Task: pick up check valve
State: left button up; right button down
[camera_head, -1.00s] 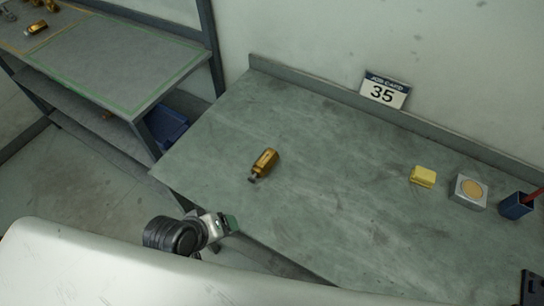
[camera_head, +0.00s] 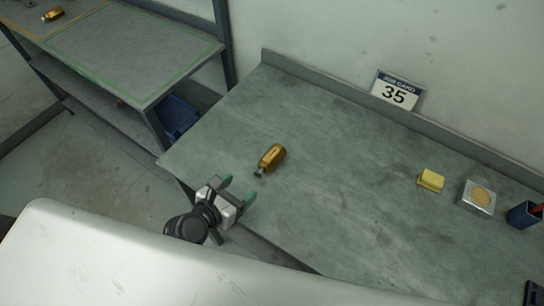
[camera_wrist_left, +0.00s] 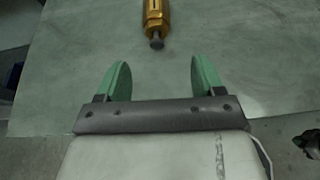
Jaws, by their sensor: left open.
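The check valve (camera_head: 271,158) is a brass-coloured cylinder with a dark stem. It lies on its side on the grey-green table, left of the table's middle, with its stem towards my left gripper. My left gripper (camera_head: 238,190) has green fingers and is at the table's front edge, just short of the valve. It is open and empty. In the left wrist view the valve (camera_wrist_left: 156,20) shows at the top centre, ahead of and between the two spread fingers (camera_wrist_left: 155,80), not touching them.
A yellow block (camera_head: 430,180), a silver box with a round tan top (camera_head: 478,197) and a blue holder (camera_head: 522,214) stand at the table's right. A job card (camera_head: 396,91) leans at the back. A second bench (camera_head: 130,50) stands at the left, with another brass part (camera_head: 53,14). Table around the valve is clear.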

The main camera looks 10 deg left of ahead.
aim_at(262, 167)
pick_arm(q)
jog(key=x, duration=0.5)
jog(key=shift+w+d, duration=0.1)
jog(key=shift+w, duration=0.1)
jog(key=shift+a+p+x, duration=0.15)
jog(key=shift+p+x, duration=0.2)
jog(key=shift+x, duration=0.95)
jog(key=shift+a+p+x, duration=0.1)
jog(key=shift+p+x, duration=0.25)
jog(key=shift+x, duration=1)
jog(key=shift+c, duration=0.6)
jog(key=shift+r, duration=0.1)
grip_shut()
